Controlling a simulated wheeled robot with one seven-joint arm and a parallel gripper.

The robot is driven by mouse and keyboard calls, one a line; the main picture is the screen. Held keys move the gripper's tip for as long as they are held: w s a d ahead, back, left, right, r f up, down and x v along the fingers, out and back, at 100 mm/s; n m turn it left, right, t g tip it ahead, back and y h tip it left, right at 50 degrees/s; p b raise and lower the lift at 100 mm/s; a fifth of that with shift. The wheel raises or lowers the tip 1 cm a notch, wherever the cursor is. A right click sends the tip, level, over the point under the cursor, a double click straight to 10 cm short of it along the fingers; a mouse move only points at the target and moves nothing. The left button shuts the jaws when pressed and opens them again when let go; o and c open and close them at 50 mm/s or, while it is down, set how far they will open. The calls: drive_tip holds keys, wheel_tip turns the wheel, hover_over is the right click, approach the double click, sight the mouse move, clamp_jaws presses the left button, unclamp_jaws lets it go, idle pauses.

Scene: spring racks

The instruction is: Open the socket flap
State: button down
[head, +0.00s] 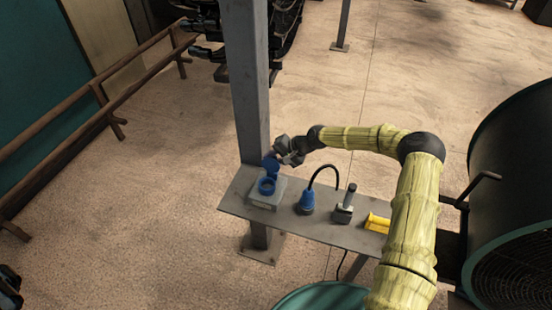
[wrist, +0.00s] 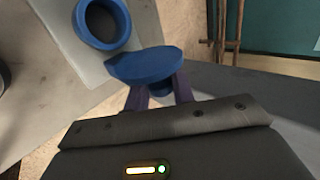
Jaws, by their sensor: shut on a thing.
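A grey socket box (head: 260,197) sits at the left end of a narrow grey shelf (head: 325,228), beside a post. Its round blue socket (head: 266,186) faces up and is uncovered. The blue flap (head: 271,165) stands raised at the socket's far side. My gripper (head: 285,158) is at the flap. In the wrist view my gripper's fingers (wrist: 160,92) are shut on the flap (wrist: 146,64), close to the open socket ring (wrist: 103,24). The fingertips are partly hidden behind the flap.
A blue plug (head: 307,202) with a black cable, a dark-handled tool (head: 344,205) and a yellow object (head: 377,223) are on the shelf. A grey post (head: 248,90) rises close behind the box. A large dark drum-like fan (head: 515,190) stands at right.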

drive_tip(key=c, duration=1.2)
unclamp_jaws()
drive_tip(key=shift+d+r+b, duration=0.3)
drive_tip(key=shift+d+r, duration=0.05)
drive_tip(key=shift+d, duration=0.05)
drive_tip(key=b+v, duration=0.4)
drive_tip(key=v, duration=1.2)
drive_tip(key=shift+s+d, duration=0.1)
drive_tip(key=shift+s, duration=0.05)
